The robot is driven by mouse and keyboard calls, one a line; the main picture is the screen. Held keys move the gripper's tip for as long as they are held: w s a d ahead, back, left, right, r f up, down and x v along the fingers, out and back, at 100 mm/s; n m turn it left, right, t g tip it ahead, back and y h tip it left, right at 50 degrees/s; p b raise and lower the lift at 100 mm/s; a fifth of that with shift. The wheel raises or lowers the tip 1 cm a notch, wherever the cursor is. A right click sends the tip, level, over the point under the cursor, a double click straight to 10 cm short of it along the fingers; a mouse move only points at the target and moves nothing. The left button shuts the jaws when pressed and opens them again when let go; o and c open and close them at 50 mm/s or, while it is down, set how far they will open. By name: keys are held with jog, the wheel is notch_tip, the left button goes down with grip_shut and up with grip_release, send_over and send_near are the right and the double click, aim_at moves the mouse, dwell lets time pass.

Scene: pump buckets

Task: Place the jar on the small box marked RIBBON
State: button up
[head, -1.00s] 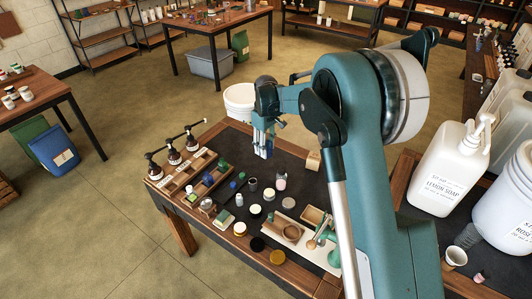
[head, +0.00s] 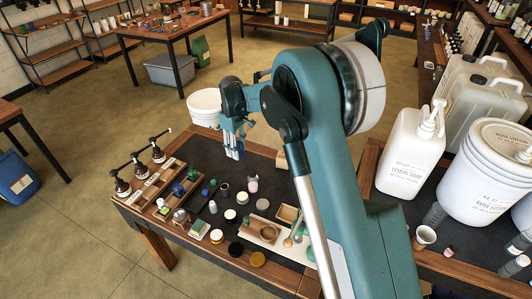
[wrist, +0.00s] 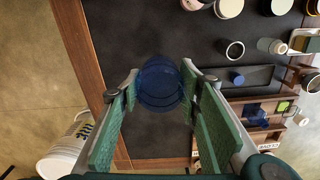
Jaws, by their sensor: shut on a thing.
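My gripper (wrist: 160,95) is shut on a translucent dark blue jar (wrist: 160,72), held between its two green-padded fingers above the dark table top. In the head view my gripper (head: 234,150) hangs over the back part of the table, and the jar is mostly hidden by the fingers. A wooden rack (head: 153,190) with small compartments and pale labels stands along the table's left side. It also shows in the wrist view (wrist: 270,138) at the lower right, apart from the jar. I cannot read the word RIBBON anywhere, so I cannot tell which box is marked so.
Pump bottles (head: 123,187) line the table's left edge. A white bucket (head: 204,104) stands behind the table. The dark top under my gripper is clear.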

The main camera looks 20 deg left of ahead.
notch_tip(320, 180, up, 7)
jog(key=n+p, duration=0.1)
jog(key=p, duration=0.3)
send_over(284, 155)
jog(key=shift+s+f, duration=0.1)
jog(key=shift+f, duration=0.15)
jog(key=shift+f, duration=3.1)
jog(key=shift+f, duration=0.1)
jog(key=shift+f, duration=1.8)
jog(key=shift+f+b, duration=0.15)
jog(key=shift+b, duration=0.15)
jog(key=o, duration=1)
